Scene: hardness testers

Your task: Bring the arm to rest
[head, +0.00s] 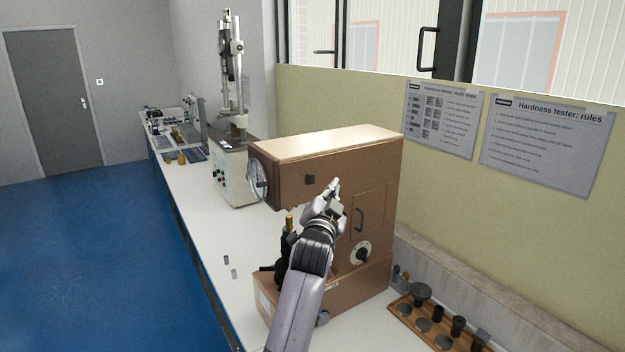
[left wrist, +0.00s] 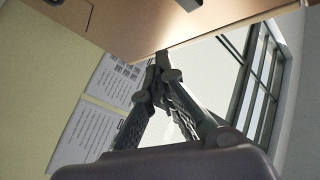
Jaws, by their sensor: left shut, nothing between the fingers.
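My left gripper (head: 333,188) is raised in front of the brown hardness tester (head: 340,150), pointing up and away. Its fingers are shut and empty. The left wrist view shows the closed fingertips (left wrist: 160,62) close to the tester's edge (left wrist: 200,30) in the picture; I cannot tell whether they touch it. My left arm hides part of the tester's lower front. My right gripper does not show in either view.
The tester stands on a long white bench (head: 205,215). A wooden tray (head: 405,316) with several metal pieces lies at the lower right. A second testing machine (head: 232,110) is farther back. The blue floor (head: 90,250) is clear.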

